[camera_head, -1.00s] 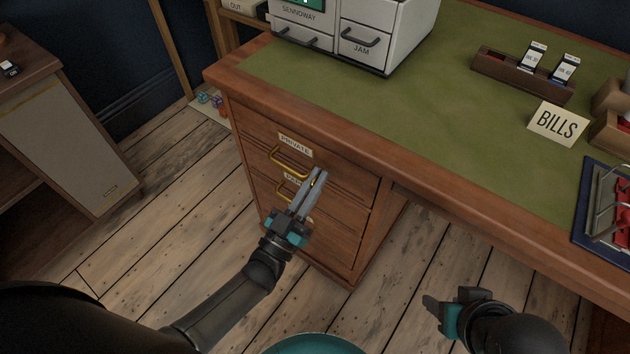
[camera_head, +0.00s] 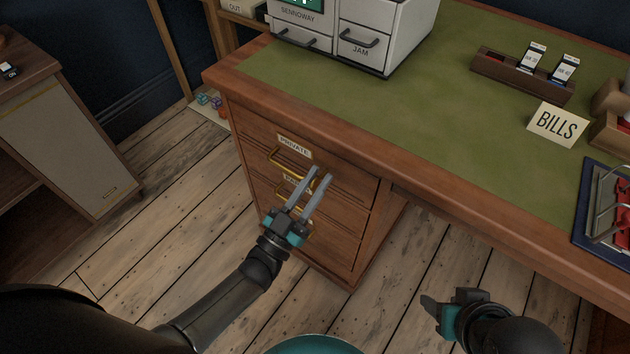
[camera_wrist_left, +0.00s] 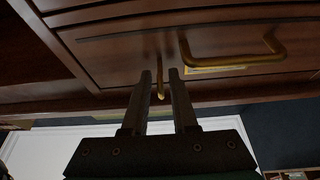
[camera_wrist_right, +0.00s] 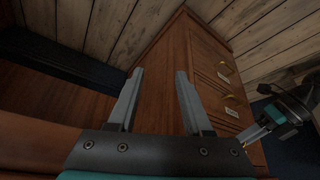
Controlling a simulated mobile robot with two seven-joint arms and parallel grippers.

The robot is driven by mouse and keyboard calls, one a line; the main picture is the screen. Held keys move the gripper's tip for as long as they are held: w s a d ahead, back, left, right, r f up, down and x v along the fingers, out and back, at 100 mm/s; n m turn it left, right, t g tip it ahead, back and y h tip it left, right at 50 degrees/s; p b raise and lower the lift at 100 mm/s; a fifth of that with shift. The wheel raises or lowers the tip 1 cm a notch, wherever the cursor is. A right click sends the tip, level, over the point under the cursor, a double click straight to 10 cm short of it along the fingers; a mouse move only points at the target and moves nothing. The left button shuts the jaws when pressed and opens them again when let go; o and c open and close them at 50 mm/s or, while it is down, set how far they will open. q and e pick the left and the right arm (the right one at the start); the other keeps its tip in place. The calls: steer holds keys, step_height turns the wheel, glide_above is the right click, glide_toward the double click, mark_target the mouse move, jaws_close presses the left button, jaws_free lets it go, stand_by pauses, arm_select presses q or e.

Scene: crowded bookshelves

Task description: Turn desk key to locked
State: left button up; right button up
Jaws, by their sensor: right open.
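The desk's top drawer (camera_head: 335,178) is closed and carries a "PRIVATE" label (camera_head: 295,145). In the left wrist view a narrow brass piece (camera_wrist_left: 160,86), which looks like the key, stands out from the drawer front between my fingers. My left gripper (camera_head: 320,174) is at the top drawer's front, right of its brass handle; its fingers are apart, with a small gap beside the brass piece in the left wrist view (camera_wrist_left: 160,72). The key cannot be made out in the head view. My right gripper (camera_head: 432,303) is open and empty, low in front of the desk, also in the right wrist view (camera_wrist_right: 160,73).
Brass handles (camera_head: 288,160) project from the drawers near my left fingers. The desktop overhang (camera_head: 300,120) is just above. Open floor lies left.

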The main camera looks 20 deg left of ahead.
arm_select(q)
steer(key=shift+o, duration=0.6)
steer(key=shift+s, duration=0.1)
steer(key=shift+s+a+f, duration=0.15)
steer(key=shift+s+f, duration=0.05)
steer(key=v, duration=1.4)
steer(key=shift+s, duration=0.3)
steer(key=shift+a, duration=0.1)
